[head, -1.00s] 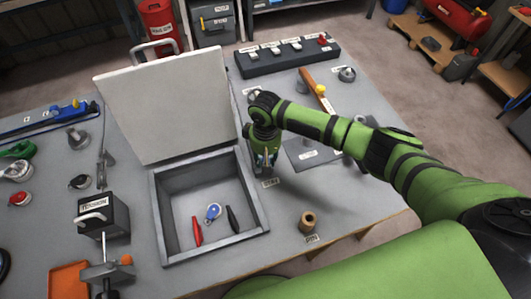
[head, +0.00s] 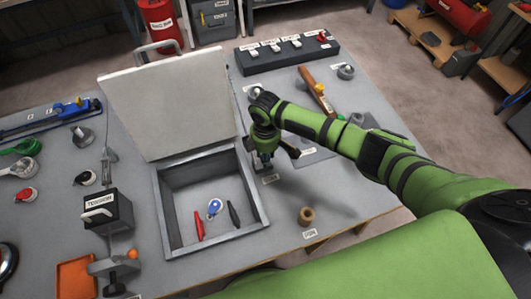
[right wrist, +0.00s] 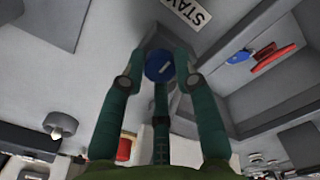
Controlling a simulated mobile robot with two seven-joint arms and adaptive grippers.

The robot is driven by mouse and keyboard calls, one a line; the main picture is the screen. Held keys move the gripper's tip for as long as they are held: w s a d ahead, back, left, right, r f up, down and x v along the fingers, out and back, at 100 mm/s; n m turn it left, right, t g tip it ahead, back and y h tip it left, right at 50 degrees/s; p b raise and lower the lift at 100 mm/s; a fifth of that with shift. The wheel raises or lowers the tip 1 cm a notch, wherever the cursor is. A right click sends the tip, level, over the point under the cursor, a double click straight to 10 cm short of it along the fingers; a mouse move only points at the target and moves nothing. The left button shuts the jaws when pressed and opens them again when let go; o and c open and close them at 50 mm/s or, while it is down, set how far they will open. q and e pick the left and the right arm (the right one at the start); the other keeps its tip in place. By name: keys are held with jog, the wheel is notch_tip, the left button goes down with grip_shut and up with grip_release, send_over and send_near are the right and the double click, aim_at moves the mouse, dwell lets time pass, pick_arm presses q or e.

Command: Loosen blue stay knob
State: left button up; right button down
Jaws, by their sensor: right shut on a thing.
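The blue stay knob (right wrist: 159,66) shows in the right wrist view between the fingers of my right gripper (right wrist: 158,82). The fingers are shut on it. A white bar mark is on its face. In the head view my right gripper (head: 264,158) points down just right of the open box, and the arm hides the knob there. A label reading STAY (right wrist: 188,11) lies beside the knob in the wrist view. The grey open box (head: 167,215) has its lid (head: 170,105) raised. My left gripper is not in view.
Inside the box lie a red tool (head: 199,226), a blue tag (head: 214,207) and a black tool (head: 233,214). A brown spool (head: 306,216) stands front right. A TENSION block (head: 107,210) stands left. A dark switch strip (head: 287,50) is at the back.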

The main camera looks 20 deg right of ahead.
jog(key=n, duration=0.5)
jog(key=shift+s+f+n, duration=0.1)
jog(key=shift+s+n, duration=0.05)
jog(key=shift+n, duration=0.15)
dwell(0.4)
jog(key=c, duration=0.9)
grip_release()
jog(key=shift+c, duration=0.2)
jog(key=shift+r, duration=0.5)
notch_tip(320, 180, up, 11)
